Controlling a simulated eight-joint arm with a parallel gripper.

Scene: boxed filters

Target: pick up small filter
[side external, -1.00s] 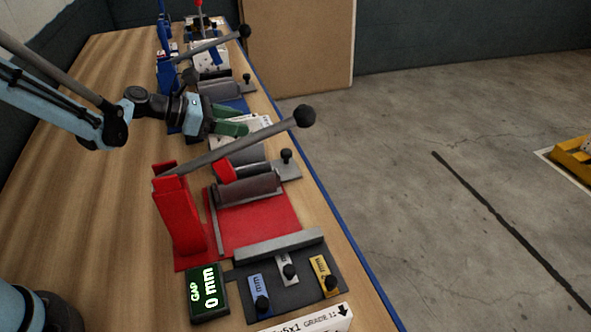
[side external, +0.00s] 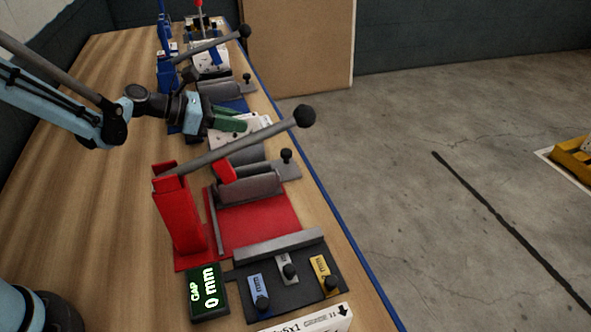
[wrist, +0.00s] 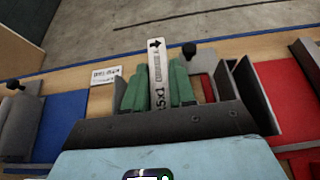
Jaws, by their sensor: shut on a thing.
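A narrow white filter box (wrist: 156,62) with black print reading "5x1" and an arrow is between the green fingers of my gripper (wrist: 158,92) in the wrist view. My gripper is shut on it, and the box sticks out past the fingertips. Its lower end is hidden by my gripper. In the side view my gripper (side external: 230,124) is behind the red press, and white surfaces show around its fingers. I cannot tell there whether the box is clear of the bench.
A red press (side external: 180,215) with a long black-knobbed lever (side external: 240,142) stands in front of my gripper. A display (side external: 206,292) reads "GAP 0 mm". Another white box (side external: 318,320) lies at the front. Blue press equipment (side external: 165,75) stands behind. The left bench top (side external: 110,170) is clear.

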